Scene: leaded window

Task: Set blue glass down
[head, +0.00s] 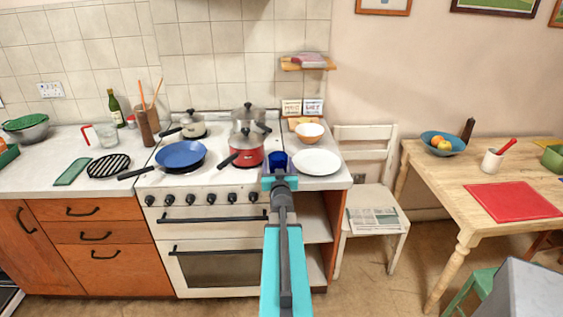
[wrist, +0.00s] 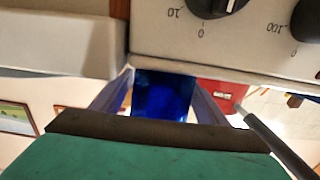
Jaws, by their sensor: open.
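The blue glass (head: 278,158) is at the front of the worktop, between the red pot and the white plate. In the wrist view the blue glass (wrist: 164,97) fills the space between my two fingers. My gripper (head: 279,176) is right in front of the glass and partly hides its lower part. My gripper (wrist: 163,82) is open, with one finger on each side of the glass. The glass's base is hidden, so I cannot tell exactly how it rests on the surface.
A red pot (head: 243,150) stands on the stove (head: 207,200), left of the glass. A white plate (head: 316,162) lies close on the right, with an orange-white bowl (head: 310,132) behind it. A blue pan (head: 180,155) sits further left. The wooden table (head: 480,175) is at the right.

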